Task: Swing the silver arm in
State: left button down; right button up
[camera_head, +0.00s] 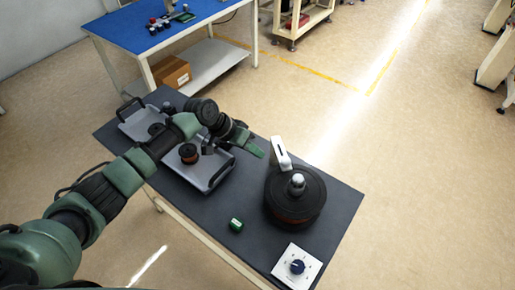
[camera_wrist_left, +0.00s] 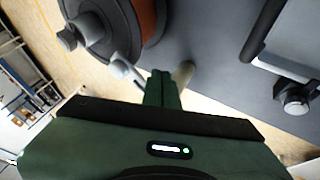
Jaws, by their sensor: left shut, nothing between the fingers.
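The silver arm (camera_head: 281,153) is a short pale bar with a dark slot, at the back edge of the round black bowl feeder (camera_head: 283,212). It points away from the feeder's centre, towards the back of the bench. In the left wrist view a pale piece (camera_wrist_left: 121,68), probably the same arm, lies beside the black feeder (camera_wrist_left: 112,22). My left gripper (camera_head: 257,149) is shut and empty, just left of the silver arm; whether they touch I cannot tell. Its green fingers (camera_wrist_left: 162,84) are together in the left wrist view. My right gripper is not in view.
A small green box (camera_head: 236,225) and a white dial plate (camera_head: 297,267) stand near the front. Bare bench lies between tray and feeder.

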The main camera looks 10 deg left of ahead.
pick_arm(q)
jog(key=s+d+b+v, duration=0.1)
jog(key=b+v, duration=0.2)
jog(key=v, duration=0.7)
jog(key=s+d+f+y, duration=0.1)
jog(key=s+d+f, duration=0.4)
jog(key=s+f, duration=0.75)
jog(key=s+a+n+t+y, duration=0.1)
jog(key=s+a+n+y, duration=0.15)
jog(key=s+a, duration=0.45)
jog(key=s+a+n+y, duration=0.1)
jog(key=s+a+y, duration=0.2)
jog(key=s, duration=0.7)
notch_tip(320, 180, down, 29)
jog(key=s+g+b, duration=0.1)
jog(key=s, duration=0.2)
jog(key=s+a+f+g+b, duration=0.1)
jog(key=s+a+f, duration=0.2)
jog(key=s+f, duration=1.2)
jog(key=shift+s+a+f, duration=0.15)
jog(key=shift+s+a, duration=0.05)
jog(key=shift+s, duration=0.05)
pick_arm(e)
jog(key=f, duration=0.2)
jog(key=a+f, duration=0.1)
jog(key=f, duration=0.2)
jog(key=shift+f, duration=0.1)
